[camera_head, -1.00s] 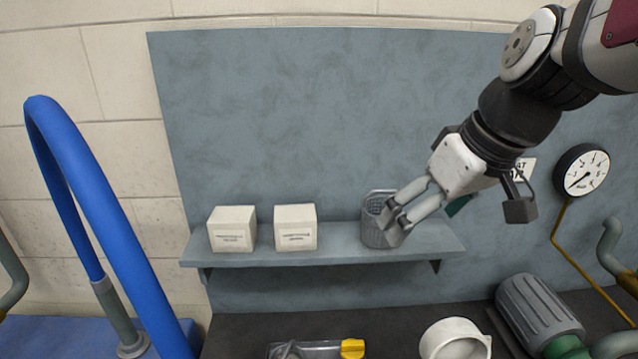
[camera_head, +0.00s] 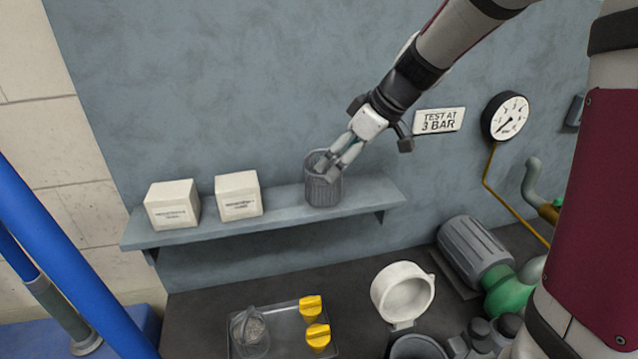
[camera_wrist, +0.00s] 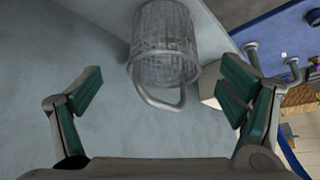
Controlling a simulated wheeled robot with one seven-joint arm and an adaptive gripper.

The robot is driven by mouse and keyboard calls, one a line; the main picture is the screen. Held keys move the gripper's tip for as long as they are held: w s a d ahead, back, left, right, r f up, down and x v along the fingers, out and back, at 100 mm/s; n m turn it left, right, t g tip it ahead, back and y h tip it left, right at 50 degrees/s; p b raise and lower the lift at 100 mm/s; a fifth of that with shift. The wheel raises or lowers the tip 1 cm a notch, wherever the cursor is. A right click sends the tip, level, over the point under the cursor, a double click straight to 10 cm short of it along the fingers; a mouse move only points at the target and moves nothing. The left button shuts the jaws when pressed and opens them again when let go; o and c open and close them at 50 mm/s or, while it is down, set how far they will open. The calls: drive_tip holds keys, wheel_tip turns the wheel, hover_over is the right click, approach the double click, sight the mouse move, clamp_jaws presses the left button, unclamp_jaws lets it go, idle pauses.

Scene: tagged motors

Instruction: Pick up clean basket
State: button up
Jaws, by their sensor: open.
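A grey mesh basket (camera_head: 322,188) stands upright on the right part of the wall shelf. In the wrist view the basket (camera_wrist: 163,48) shows its open mesh body and a bare handle loop towards me, ahead of and between the fingers. My gripper (camera_head: 335,160) is at the basket's upper front and right side in the head view, and its fingertips overlap the basket there. In the wrist view my gripper (camera_wrist: 165,92) is open, with green finger pads wide apart and nothing between them at the tips. I cannot tell if a finger touches the basket.
Two white boxes, one (camera_head: 172,205) at left and one (camera_head: 238,195) nearer, share the shelf (camera_head: 275,217) left of the basket. Below are a tray (camera_head: 283,318) with yellow-capped parts, a white ring (camera_head: 403,292) and a motor (camera_head: 475,254). A gauge (camera_head: 506,116) hangs right.

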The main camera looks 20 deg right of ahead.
sight(324, 179)
drive_tip(key=b+x, duration=0.1)
drive_tip(key=x, duration=0.3)
drive_tip(key=b+x, duration=0.1)
drive_tip(key=x, duration=0.2)
drive_tip(key=shift+s+a+f, duration=0.1)
drive_tip(key=shift+a+f, duration=0.15)
drive_tip(key=shift+f, duration=0.1)
drive_tip(key=shift+s+r, duration=0.1)
drive_tip(key=c, duration=1.3)
